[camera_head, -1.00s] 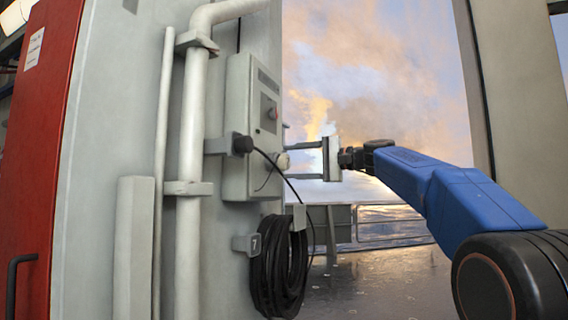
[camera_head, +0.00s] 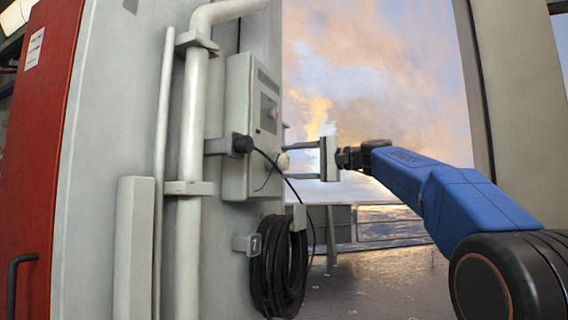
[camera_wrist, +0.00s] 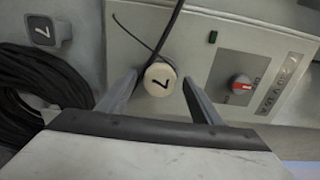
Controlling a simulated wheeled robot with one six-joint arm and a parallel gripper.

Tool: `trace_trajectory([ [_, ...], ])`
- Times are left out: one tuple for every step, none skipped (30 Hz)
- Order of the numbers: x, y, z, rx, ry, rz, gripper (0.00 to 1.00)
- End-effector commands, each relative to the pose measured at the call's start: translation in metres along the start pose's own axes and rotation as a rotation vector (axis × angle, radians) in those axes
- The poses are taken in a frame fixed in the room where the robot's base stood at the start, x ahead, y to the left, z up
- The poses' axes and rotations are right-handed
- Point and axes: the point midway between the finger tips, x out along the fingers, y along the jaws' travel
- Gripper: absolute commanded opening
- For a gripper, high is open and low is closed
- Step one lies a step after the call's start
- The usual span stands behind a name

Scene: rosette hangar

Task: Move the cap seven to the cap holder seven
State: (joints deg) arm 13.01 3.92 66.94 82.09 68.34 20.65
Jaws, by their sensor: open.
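Cap seven is a round, pale cap (camera_wrist: 160,79) marked with a 7, on the front of the grey control box, with a thin black cord by it. In the head view the cap (camera_head: 283,161) shows small at the box's lower right. My gripper (camera_head: 290,160) is open, its two fingers pointing at the box, one on each side of the cap. In the wrist view the cap is between the fingers, with gaps on both sides. Cap holder seven (camera_wrist: 42,31) is a grey square block marked 7, below the box in the head view (camera_head: 246,243), left of the coiled cable. Its front looks empty.
The grey control box (camera_head: 237,120) has a red rotary switch (camera_wrist: 241,84). A black cable runs from a dark plug (camera_head: 242,144) past the cap. A black cable coil (camera_head: 279,268) hangs below. White pipes (camera_head: 191,120) run up the wall at left. The doorway at right is open.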

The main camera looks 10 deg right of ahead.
Motion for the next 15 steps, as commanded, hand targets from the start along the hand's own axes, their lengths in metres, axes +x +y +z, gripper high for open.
trace_trajectory([
  [0.0, 0.0, 0.0, 0.0, 0.0, 0.0, 0.59],
  [0.0, 0.0, 0.0, 0.0, 0.0, 0.0, 0.59],
  [0.0, 0.0, 0.0, 0.0, 0.0, 0.0, 0.59],
  [0.0, 0.0, 0.0, 0.0, 0.0, 0.0, 0.59],
  [0.0, 0.0, 0.0, 0.0, 0.0, 0.0, 0.59],
  [0.0, 0.0, 0.0, 0.0, 0.0, 0.0, 0.59],
  [0.0, 0.0, 0.0, 0.0, 0.0, 0.0, 0.59],
  [0.0, 0.0, 0.0, 0.0, 0.0, 0.0, 0.55],
  [0.0, 0.0, 0.0, 0.0, 0.0, 0.0, 0.45],
  [0.0, 0.0, 0.0, 0.0, 0.0, 0.0, 0.38],
  [0.0, 0.0, 0.0, 0.0, 0.0, 0.0, 0.31],
  [0.0, 0.0, 0.0, 0.0, 0.0, 0.0, 0.21],
  [0.0, 0.0, 0.0, 0.0, 0.0, 0.0, 0.14],
  [0.0, 0.0, 0.0, 0.0, 0.0, 0.0, 0.07],
  [0.0, 0.0, 0.0, 0.0, 0.0, 0.0, 0.04],
])
